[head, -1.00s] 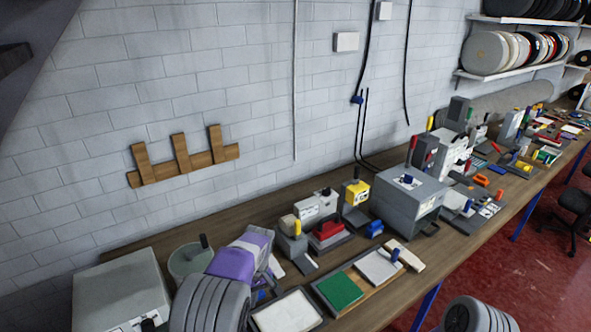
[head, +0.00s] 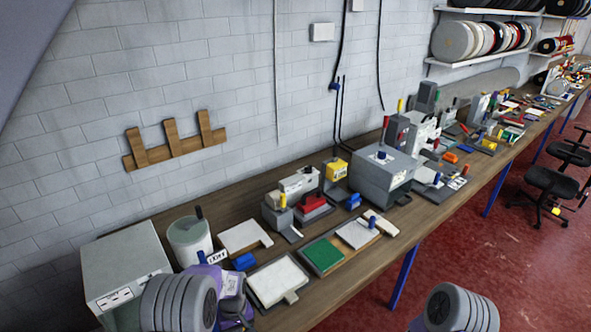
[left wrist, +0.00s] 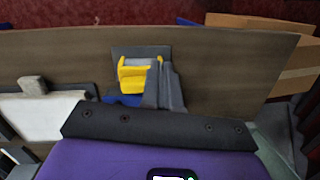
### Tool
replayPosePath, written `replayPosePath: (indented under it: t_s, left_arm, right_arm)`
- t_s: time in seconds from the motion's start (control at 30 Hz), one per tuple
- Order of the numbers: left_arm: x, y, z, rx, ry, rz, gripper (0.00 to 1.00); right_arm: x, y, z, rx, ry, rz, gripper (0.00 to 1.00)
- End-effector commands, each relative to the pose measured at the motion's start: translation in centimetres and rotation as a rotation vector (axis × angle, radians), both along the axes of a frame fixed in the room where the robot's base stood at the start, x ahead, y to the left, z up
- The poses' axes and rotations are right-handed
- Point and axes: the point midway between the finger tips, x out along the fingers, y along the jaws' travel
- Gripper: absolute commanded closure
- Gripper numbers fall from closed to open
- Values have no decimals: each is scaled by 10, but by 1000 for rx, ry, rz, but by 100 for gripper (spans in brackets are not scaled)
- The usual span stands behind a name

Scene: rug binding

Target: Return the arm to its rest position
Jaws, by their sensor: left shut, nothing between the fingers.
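My left arm comes in at the bottom left of the head view, with a purple wrist. Its gripper (head: 236,312) is shut and empty, low beside the white panel tray (head: 291,298) near the bench's front edge. In the left wrist view, my purple wrist and a dark plate fill the bottom. Beyond them, a yellow, grey and blue piece (left wrist: 138,75) shows over the wood; whether it touches my gripper I cannot tell. My right arm shows only as a ribbed grey section at the bottom right; its gripper is out of view.
The wooden bench (head: 345,283) carries a grey box (head: 128,262), a round canister (head: 188,238), a green panel (head: 324,255) and a large grey machine (head: 383,178). A wooden rack (head: 176,146) hangs on the wall. Red floor (head: 450,235) lies open in front; a black chair (head: 550,185) stands right.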

Motion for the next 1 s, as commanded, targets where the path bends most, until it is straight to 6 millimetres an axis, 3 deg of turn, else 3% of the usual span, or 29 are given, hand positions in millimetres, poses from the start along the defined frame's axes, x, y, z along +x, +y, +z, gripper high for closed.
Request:
replayPosePath:
  t_s: [0.2, 0.3, 0.47, 0.63, 0.7, 1.0]
  left_arm:
    - [-71, -13, -73, -155, -16, -90, 100]
    - [-111, -28, -97, -236, -54, -135, 100]
    - [-164, -52, -108, -333, -129, -187, 100]
    - [-208, -73, -99, -402, -217, -222, 100]
    - [-201, -71, -126, -393, -223, -227, 100]
    - [-201, -71, -201, -391, -222, -226, 100]
  right_arm:
    - [-1, 0, 0, 1, 3, 0, 0]
    - [-1, 0, 0, 1, 3, 0, 0]
    - [-1, 0, 0, 0, 2, 1, 0]
    - [-1, 0, 0, 0, 2, 0, 0]
    - [-1, 0, -25, 0, 1, 0, 0]
    - [-2, 0, -100, 0, 2, 0, 0]
